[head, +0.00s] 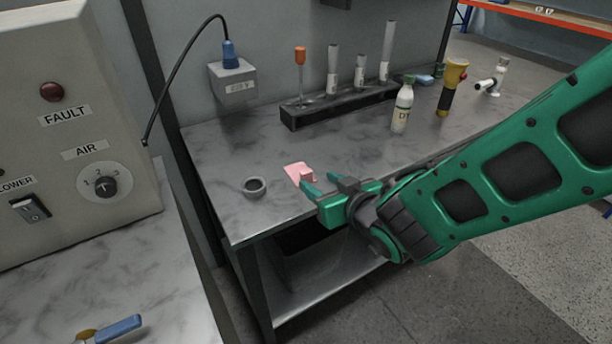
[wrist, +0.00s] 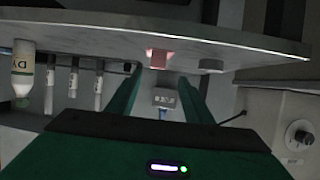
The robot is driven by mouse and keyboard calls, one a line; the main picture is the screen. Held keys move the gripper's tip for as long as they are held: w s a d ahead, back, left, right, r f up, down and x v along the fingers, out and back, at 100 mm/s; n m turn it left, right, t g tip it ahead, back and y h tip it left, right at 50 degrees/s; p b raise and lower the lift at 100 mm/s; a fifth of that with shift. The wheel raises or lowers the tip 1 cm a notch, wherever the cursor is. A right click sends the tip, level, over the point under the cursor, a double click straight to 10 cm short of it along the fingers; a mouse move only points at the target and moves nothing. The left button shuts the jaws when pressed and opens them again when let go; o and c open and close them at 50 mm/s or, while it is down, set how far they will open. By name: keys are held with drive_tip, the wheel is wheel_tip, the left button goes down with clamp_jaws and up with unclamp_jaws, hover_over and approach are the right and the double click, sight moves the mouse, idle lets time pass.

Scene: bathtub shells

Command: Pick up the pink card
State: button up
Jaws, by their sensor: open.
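The pink card (head: 294,171) lies on the grey marbled bench (head: 222,163), near its front left part. A small pink upright part (head: 307,175) shows at its right side, next to my fingertips. My gripper (head: 322,184) is open at the bench's front edge, close to the card on its right. In the wrist view, the card (wrist: 158,56) shows ahead between the two green fingers of my gripper (wrist: 172,84), with nothing held. Whether a fingertip touches the card I cannot tell.
A black rack (head: 340,104) with tubes and an orange-handled tool is behind. A white bottle (head: 402,106) and a yellow-black torch (head: 451,86) stand at right. A control panel (head: 75,130) is at left.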

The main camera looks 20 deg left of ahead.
sight(308, 174)
drive_tip(key=shift+d+x, duration=0.25)
drive_tip(key=shift+x, duration=4.45)
drive_tip(key=shift+w+f, duration=0.15)
drive_tip(key=shift+c, duration=0.4)
drive_tip(key=c, duration=1)
